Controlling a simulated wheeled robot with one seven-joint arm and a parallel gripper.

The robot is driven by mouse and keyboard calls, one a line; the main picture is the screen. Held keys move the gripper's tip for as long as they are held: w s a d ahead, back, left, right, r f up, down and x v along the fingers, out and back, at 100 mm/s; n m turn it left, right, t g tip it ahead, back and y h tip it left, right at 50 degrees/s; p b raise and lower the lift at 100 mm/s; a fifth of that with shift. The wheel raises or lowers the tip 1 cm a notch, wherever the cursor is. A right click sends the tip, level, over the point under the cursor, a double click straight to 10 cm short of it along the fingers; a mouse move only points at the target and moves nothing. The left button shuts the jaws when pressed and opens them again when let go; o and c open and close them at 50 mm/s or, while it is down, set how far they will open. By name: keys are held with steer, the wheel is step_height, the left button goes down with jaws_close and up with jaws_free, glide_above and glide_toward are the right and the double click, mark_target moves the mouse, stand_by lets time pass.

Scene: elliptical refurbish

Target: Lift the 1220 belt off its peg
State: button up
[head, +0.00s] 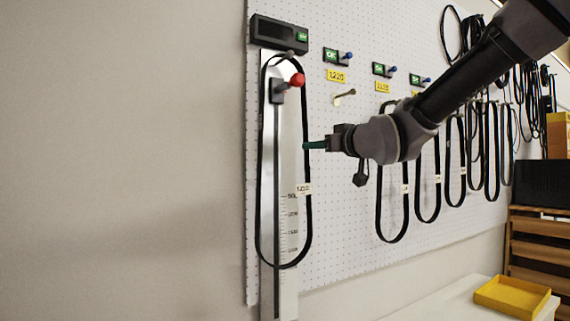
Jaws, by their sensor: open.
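A long black belt (309,225) hangs as a closed loop over the peg (290,53) at the top of the upright measuring scale, at left in the head view. A small white tag (304,189) on its right strand seems to read 1220. The yellow 1220 label (337,76) is on the pegboard, above a bare peg (345,96). My gripper (312,145) is open, its green fingertips pointing left, at the belt's right strand above the tag. I cannot tell whether the strand lies between the fingers.
The scale (289,225) has a red knob (297,79) inside the loop and a dark display (279,34) above. Other belts (393,238) hang on the pegboard (340,230) to the right, partly behind my arm. A yellow tray (512,297) lies on the white table (455,301).

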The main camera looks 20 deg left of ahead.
mark_target(308, 162)
steer(key=x, duration=0.4)
steer(key=shift+s, duration=0.15)
jaws_close()
stand_by(1.2)
